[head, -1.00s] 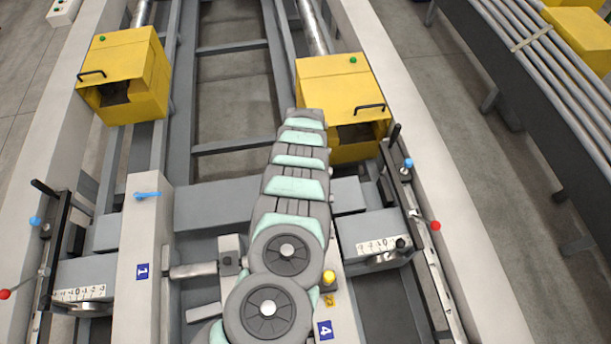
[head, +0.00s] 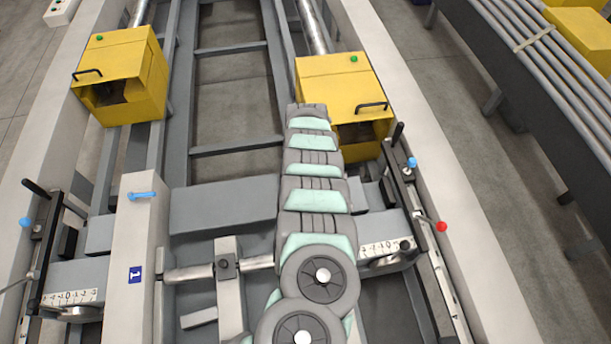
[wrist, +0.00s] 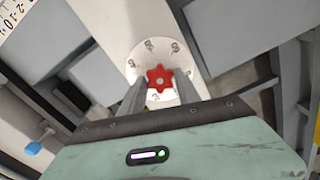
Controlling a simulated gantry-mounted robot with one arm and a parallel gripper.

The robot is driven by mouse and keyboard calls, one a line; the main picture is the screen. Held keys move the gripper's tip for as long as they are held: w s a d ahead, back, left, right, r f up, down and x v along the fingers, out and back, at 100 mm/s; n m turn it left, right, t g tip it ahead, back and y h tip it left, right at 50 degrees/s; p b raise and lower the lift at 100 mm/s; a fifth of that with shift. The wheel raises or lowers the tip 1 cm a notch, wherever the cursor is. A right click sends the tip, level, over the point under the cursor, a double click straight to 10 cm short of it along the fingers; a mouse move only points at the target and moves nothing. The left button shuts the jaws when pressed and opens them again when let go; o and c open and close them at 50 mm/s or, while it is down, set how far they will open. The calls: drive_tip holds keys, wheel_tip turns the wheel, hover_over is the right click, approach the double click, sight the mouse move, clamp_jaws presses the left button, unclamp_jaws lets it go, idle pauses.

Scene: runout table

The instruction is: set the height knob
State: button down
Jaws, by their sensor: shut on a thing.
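The height knob (wrist: 159,76) is a red, star-shaped knob in the wrist view. It sits at the middle of a pale round dial (wrist: 143,52) with dark numerals around its rim. My gripper (wrist: 160,88) has one grey finger on each side of the knob and is shut on it. The lower part of the dial is partly hidden by the fingers and the gripper body. In the head view my arm covers the knob and the gripper.
Two yellow housings (head: 120,78) (head: 340,85) stand at the back on the rails. A post (head: 137,235) with a blue lever (head: 142,195) and label 1 stands left of my arm. A scale (head: 380,248) lies right of it.

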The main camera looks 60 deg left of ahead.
drive_tip(key=shift+n, duration=0.4)
drive_tip(key=c, duration=0.9)
unclamp_jaws()
drive_tip(key=shift+r+p, duration=0.35)
drive_tip(key=shift+r, duration=5.05)
